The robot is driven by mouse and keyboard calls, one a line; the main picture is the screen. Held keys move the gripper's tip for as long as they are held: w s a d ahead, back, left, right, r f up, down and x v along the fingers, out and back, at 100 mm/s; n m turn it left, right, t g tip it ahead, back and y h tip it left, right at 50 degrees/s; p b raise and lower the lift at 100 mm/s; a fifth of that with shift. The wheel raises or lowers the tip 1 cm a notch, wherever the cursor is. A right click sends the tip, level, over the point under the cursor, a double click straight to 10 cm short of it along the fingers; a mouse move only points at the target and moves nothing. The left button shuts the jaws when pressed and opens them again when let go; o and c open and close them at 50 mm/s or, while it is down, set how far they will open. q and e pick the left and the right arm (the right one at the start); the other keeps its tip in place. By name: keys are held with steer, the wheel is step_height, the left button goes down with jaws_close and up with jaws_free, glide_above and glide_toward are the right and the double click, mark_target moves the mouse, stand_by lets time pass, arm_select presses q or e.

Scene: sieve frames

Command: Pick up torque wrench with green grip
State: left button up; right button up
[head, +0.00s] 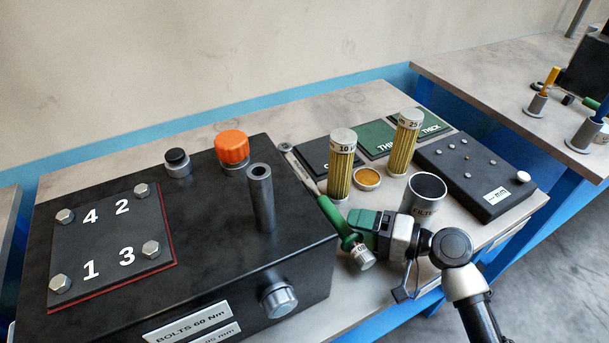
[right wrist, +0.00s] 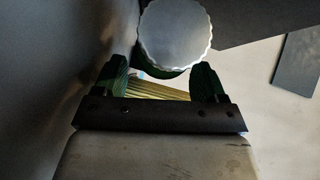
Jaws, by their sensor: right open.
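The torque wrench with the green grip (head: 342,222) leans along the right side of the black box in the head view. Its silver shaft runs up to a head by the box's back corner, and its silver end cap (head: 362,257) points toward me. My right gripper (head: 358,222) is at the green grip, coming from the right. In the right wrist view the round ridged end cap (right wrist: 175,35) shows between and beyond the open fingers of my right gripper (right wrist: 160,78), with a little green below it. I cannot tell whether the fingers touch the grip. My left gripper is not in view.
The black box (head: 110,300) with numbered bolts stands close on the left. A grey filter cup (head: 424,195) and two yellow filter cartridges (head: 341,175) (head: 404,150) stand near my right gripper. A black panel (head: 478,172) lies at the right.

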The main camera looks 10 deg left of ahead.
steer(key=shift+x, duration=1.1)
jaws_close()
steer(key=shift+r, duration=0.1)
